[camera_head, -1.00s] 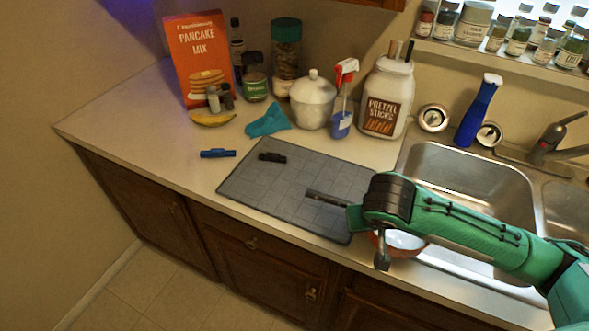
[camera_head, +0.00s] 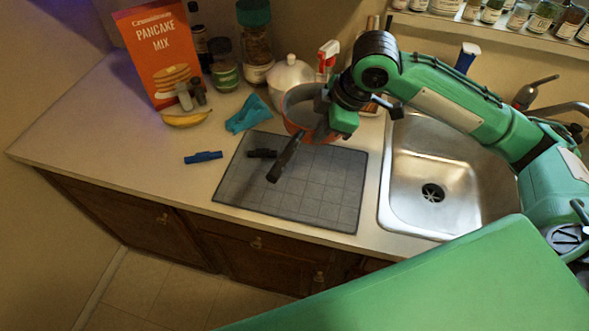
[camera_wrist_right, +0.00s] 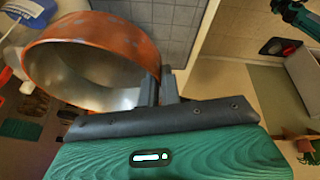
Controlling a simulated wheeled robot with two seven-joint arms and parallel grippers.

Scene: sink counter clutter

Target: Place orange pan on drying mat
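The orange pan (camera_head: 297,124) is raised above the back right part of the grey drying mat (camera_head: 320,191), with its grey inside showing. Its dark handle (camera_head: 285,158) seems to slant down left over the mat. My right gripper (camera_head: 332,124) is at the pan's right side, its fingertips partly hidden. In the right wrist view the pan (camera_wrist_right: 75,52) is tilted, and its wall is between the two close fingers of my right gripper (camera_wrist_right: 158,87). A dark green part of mine, perhaps the left gripper, is at that view's top right edge, too cut off to read.
A small black object (camera_head: 262,153) lies on the mat's left part. A blue object (camera_head: 203,157) lies left of the mat. A teal cloth (camera_head: 248,114), white lidded pot (camera_head: 290,76) and jars stand behind. The sink (camera_head: 430,165) is at the right. The mat's front right is clear.

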